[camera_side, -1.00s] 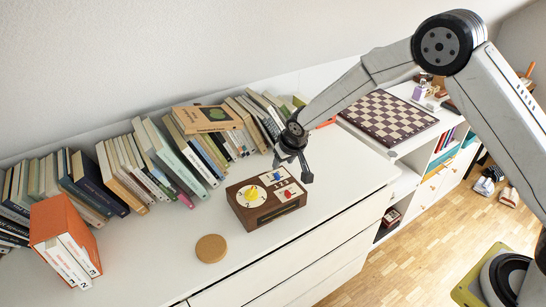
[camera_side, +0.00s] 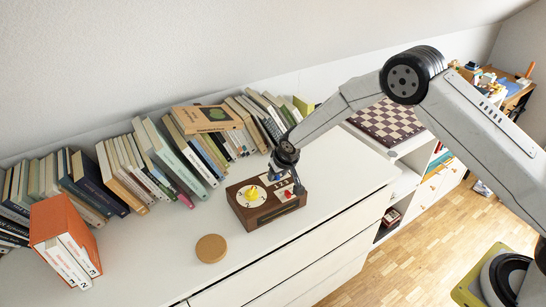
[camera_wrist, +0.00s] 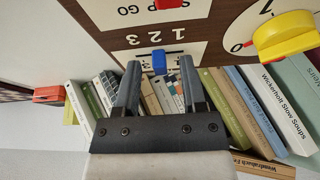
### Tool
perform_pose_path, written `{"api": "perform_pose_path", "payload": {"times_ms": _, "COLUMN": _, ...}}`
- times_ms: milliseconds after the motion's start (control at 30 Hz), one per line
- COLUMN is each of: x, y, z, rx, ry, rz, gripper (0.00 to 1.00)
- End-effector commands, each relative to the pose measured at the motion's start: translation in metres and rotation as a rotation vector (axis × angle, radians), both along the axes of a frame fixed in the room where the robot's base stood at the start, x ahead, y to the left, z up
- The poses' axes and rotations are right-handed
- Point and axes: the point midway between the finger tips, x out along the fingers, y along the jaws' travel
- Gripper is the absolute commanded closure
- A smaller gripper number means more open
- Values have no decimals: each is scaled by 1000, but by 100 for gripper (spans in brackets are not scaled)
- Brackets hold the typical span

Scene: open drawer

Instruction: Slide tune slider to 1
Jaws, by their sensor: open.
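The wooden box (camera_side: 268,216) with white panels stands on the white dresser top. Its blue tune slider (camera_wrist: 158,62) shows in the wrist view, below the printed 1 2 3 scale (camera_wrist: 156,38), near the middle mark. The digits appear upside down there, with 3 at the left and 1 at the right. My gripper (camera_wrist: 160,66) is open, with one finger on each side of the blue slider and gaps between. In the side view my gripper (camera_side: 283,184) is low over the box's far part and mostly hides the slider.
A yellow dial knob (camera_wrist: 285,36) and a red slider (camera_wrist: 168,4) sit close by on the box. A row of books (camera_side: 165,160) stands behind. A round cork disc (camera_side: 211,248) lies in front left. The dresser top right of the box is clear.

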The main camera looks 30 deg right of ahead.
Motion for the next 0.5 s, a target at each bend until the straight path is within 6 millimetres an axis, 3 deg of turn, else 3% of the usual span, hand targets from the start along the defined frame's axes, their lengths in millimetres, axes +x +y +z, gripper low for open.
{"api": "perform_pose_path", "payload": {"times_ms": 267, "x": 0, "y": 0, "z": 0, "rx": 0, "ry": -1, "rz": 0, "gripper": 50}}
{"api": "perform_pose_path", "payload": {"times_ms": 400, "x": 0, "y": 0, "z": 0, "rx": 0, "ry": -1, "rz": 0, "gripper": 95}}
{"api": "perform_pose_path", "payload": {"times_ms": 433, "x": 0, "y": 0, "z": 0, "rx": 0, "ry": -1, "rz": 0, "gripper": 100}}
{"api": "perform_pose_path", "payload": {"times_ms": 500, "x": 0, "y": 0, "z": 0, "rx": 0, "ry": -1, "rz": 0, "gripper": 100}}
